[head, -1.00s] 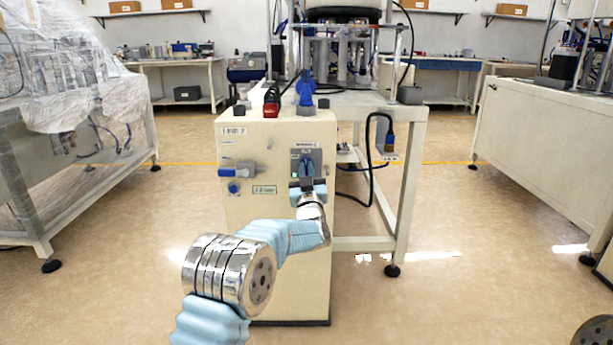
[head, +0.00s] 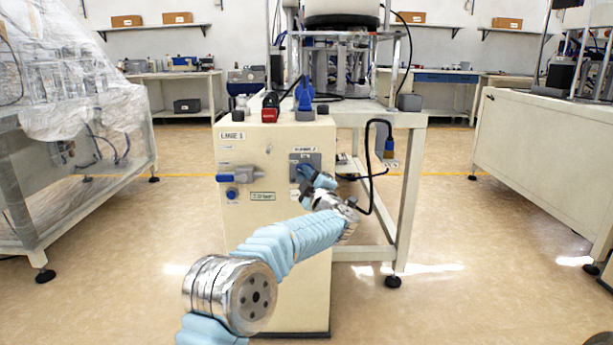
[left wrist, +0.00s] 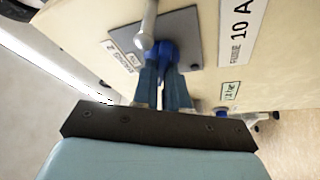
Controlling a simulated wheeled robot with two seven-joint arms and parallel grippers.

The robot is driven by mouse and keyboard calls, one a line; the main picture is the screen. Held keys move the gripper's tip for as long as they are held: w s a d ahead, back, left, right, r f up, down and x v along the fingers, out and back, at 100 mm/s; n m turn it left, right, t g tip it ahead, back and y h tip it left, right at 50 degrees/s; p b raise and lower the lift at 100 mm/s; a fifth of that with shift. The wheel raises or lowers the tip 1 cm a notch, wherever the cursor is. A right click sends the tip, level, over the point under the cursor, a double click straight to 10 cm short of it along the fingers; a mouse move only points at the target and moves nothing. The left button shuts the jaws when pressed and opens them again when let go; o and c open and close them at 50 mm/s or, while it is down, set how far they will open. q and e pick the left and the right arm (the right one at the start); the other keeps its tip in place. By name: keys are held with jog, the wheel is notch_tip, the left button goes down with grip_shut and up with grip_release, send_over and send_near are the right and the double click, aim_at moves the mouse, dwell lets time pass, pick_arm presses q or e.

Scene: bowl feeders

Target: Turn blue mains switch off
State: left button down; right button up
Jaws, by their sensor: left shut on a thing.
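The blue mains switch (head: 303,170) sits on a grey plate (head: 313,158) on the front of the cream cabinet (head: 285,220). It shows as a blue knob (left wrist: 160,52) in the left wrist view. My left gripper (head: 311,176) is shut on the knob, with a blue finger on each side of it (left wrist: 163,75). In the head view the gripper and wrist lean to the right of the switch and cover part of the plate. My right gripper is not in view.
A grey-blue valve (head: 238,177) and a blue button (head: 232,194) are on the cabinet's left side. A red padlock-like part (head: 270,109) and a blue part (head: 305,97) are on top. A black cable (head: 368,170) hangs right of the cabinet.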

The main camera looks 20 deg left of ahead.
pick_arm(q)
jog(key=n+g+p, duration=0.1)
jog(key=n+g, duration=0.1)
jog(key=n, duration=0.4)
jog(key=shift+p, duration=0.4)
jog(key=shift+g+h, duration=0.3)
jog(key=c, duration=1.2)
grip_release()
jog(key=shift+o, duration=0.2)
jog(key=v, duration=1.4)
jog(key=shift+a+f, duration=0.1)
